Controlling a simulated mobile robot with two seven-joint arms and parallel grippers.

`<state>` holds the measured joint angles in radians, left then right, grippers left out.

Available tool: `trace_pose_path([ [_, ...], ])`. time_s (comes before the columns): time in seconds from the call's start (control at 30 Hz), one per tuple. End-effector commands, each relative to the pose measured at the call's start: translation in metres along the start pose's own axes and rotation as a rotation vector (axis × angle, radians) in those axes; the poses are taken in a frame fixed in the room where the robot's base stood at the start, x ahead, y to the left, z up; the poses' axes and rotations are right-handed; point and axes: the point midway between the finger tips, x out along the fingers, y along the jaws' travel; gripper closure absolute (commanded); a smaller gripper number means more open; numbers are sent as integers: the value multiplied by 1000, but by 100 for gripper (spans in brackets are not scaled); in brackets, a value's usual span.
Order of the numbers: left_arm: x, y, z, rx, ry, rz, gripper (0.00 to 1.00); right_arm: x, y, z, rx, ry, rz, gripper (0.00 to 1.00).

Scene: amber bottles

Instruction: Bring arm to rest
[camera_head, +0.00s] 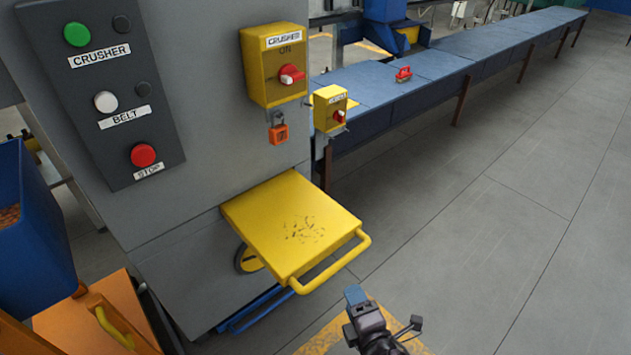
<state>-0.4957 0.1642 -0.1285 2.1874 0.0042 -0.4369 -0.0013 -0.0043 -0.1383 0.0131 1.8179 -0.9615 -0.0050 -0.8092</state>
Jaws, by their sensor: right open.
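My right gripper (385,312) shows at the bottom of the head view, right of centre. Its jaws are open with nothing between them. It is in front of and below the yellow hatch with a bar handle (290,222), apart from it. My left arm and left gripper are out of view. No bottles show in this view.
A grey cabinet stands at left with a dark button panel (100,85). It bears a yellow crusher switch box (262,88), with an orange padlock (279,133) below. A smaller yellow box (322,112) stands by the long blue conveyor (370,85). A blue bin (35,250) is at far left. The right floor is clear.

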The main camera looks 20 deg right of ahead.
Motion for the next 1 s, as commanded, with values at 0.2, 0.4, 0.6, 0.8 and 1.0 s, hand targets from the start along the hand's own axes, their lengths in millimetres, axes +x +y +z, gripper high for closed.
trace_pose_path([
  [0.2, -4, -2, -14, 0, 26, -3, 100, -9, 9, 9, 70, -12, -3, 54],
  [0.4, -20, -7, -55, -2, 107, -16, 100, -58, 36, 46, 463, -65, -55, 54],
  [0.6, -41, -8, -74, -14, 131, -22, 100, -129, 47, 70, 974, -135, -184, 54],
  [0.8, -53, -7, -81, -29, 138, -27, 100, -187, 45, 74, 1353, -215, -322, 54],
  [1.0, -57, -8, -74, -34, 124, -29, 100, -210, 41, 72, 1499, -258, -387, 54],
])
